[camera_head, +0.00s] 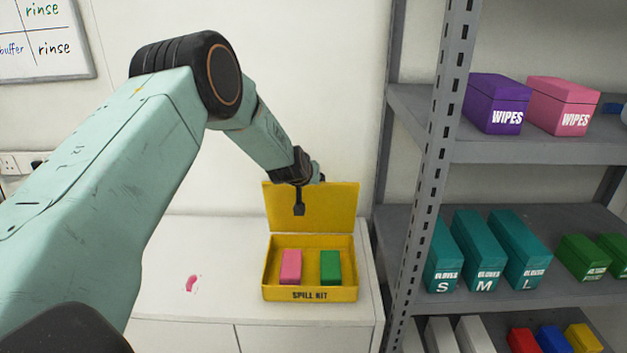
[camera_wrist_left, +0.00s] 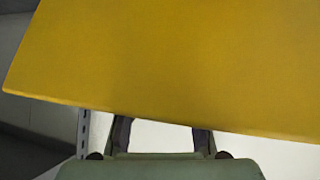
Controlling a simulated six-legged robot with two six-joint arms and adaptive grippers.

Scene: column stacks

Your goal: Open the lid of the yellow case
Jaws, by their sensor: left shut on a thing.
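The yellow case (camera_head: 310,294), marked "SPILL KIT", stands on a white counter in the head view. Its lid (camera_head: 335,208) is raised, standing about upright at the back. A pink block (camera_head: 291,266) and a green block (camera_head: 330,267) lie inside. My left gripper (camera_head: 299,208) is at the left half of the lid, one finger showing in front of it. It is shut on the lid. In the left wrist view the lid (camera_wrist_left: 180,60) fills the upper picture and hides the fingertips. My right gripper is in neither view.
A grey shelf rack (camera_head: 433,180) stands close to the right of the counter, with several boxes on it.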

